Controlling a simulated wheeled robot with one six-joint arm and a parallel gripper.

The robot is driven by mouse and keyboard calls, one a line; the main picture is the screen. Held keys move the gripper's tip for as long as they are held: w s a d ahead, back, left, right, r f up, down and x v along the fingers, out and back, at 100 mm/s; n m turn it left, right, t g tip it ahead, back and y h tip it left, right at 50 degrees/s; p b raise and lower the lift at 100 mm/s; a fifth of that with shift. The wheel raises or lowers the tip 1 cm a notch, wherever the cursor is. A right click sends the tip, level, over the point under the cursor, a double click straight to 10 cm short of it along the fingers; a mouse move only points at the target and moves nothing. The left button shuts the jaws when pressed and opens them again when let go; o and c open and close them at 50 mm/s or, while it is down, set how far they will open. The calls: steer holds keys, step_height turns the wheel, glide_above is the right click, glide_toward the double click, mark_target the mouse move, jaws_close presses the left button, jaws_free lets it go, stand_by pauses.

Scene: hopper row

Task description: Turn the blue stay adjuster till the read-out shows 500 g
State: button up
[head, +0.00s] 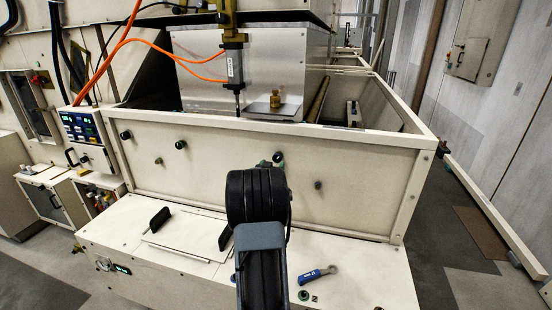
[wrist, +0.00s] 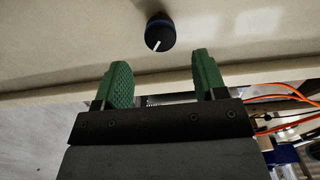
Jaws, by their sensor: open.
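A dark round knob with a blue tint and a white pointer line (wrist: 160,32) is on the cream panel in the wrist view. It is likely the stay adjuster. My gripper (wrist: 161,66) is open, with two green ridged fingers. The knob lies just past the fingertips, about midway between them, with no finger touching it. In the head view my dark arm covers most of the gripper and part of the cream front panel (head: 235,175). A small lit green read-out (head: 122,269) is on the lower box; its figures are too small to read.
More dark knobs, such as one at left (head: 125,135), sit on the front panel. A brass weight (head: 276,99) stands on a plate behind it. A blue-handled tool (head: 316,275) lies on the lower ledge. Orange hoses (head: 150,45) hang at upper left.

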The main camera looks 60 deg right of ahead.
mark_target(277, 159)
steer(key=p+x, duration=0.1)
steer(key=x, duration=0.5)
steer(key=shift+d, duration=0.25)
steer(key=shift+c, duration=0.3)
steer(key=c, duration=0.9)
steer(key=shift+o, duration=0.2)
steer(key=shift+n, duration=0.6)
steer(key=o, duration=0.9)
